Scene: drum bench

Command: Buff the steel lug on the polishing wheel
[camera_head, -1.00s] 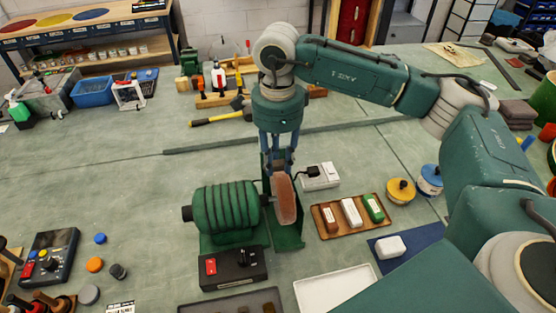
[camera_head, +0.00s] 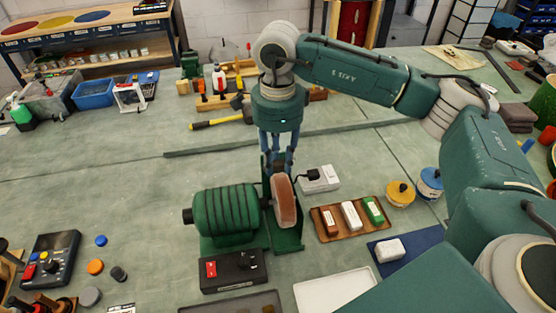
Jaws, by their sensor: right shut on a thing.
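The polishing wheel (camera_head: 284,203) is a tan-brown disc on the right end of the green ribbed motor (camera_head: 226,212). A black control box (camera_head: 233,271) with a red switch sits in front of the motor. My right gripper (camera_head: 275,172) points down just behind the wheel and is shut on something. The steel lug cannot be made out; the wheel and the fingers hide the fingertips. I cannot tell whether what it holds touches the wheel. My left gripper does not show.
A wooden tray (camera_head: 323,234) with brown, white and green bars lies right of the wheel. A white power strip (camera_head: 320,180) lies behind it. A white tray (camera_head: 335,291) and a blue mat (camera_head: 377,263) are in front. A yellow-handled hammer (camera_head: 217,121) lies further back.

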